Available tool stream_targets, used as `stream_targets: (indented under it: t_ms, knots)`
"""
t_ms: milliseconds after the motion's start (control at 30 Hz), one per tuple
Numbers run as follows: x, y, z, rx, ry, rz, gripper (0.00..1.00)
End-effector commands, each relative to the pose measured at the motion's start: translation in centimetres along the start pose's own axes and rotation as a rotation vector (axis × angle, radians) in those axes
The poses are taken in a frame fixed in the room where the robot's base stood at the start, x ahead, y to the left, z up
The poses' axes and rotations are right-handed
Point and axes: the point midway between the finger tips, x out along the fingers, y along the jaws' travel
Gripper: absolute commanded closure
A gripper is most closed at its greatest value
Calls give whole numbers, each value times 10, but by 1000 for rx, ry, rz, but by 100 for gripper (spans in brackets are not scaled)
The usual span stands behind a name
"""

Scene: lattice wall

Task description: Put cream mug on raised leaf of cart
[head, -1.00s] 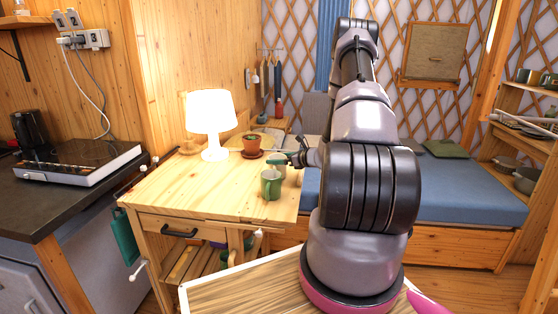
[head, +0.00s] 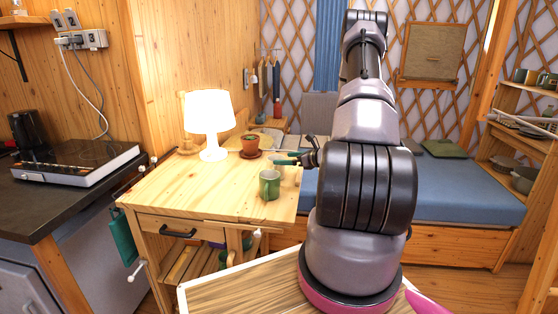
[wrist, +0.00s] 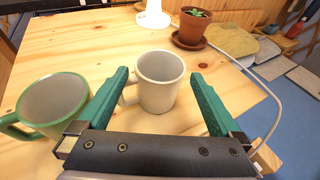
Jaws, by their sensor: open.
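The cream mug (wrist: 163,84) stands upright on the wooden cart top (wrist: 60,40), its handle on the left. My gripper (wrist: 160,76) is open, with one teal finger on either side of the mug; the left finger is close to the handle. In the head view the gripper (head: 288,158) is over the cart's right part, and the mug is largely hidden behind the green mug (head: 269,184). The green mug also stands left of the gripper in the wrist view (wrist: 50,105). The cart top (head: 190,195) shows, but I cannot tell its leaf apart.
A lit white lamp (head: 210,122) and a potted plant (head: 250,146) on a saucer stand farther back on the cart. A pale cable (wrist: 245,75) runs right of the mug in the wrist view. The cart's front left top is clear. A blue bed (head: 450,190) lies behind.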

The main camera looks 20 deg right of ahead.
Motion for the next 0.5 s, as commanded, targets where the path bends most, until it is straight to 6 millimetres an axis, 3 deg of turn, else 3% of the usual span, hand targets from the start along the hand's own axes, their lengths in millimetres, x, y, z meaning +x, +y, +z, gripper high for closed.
stream_targets:
  t_ms: [200,400,500]
  knots:
    - [-45,-1,0,1,0,-3,0]
    - [-66,0,2,-3,-1,2,0]
    - [-67,9,16,-38,0,36,0]
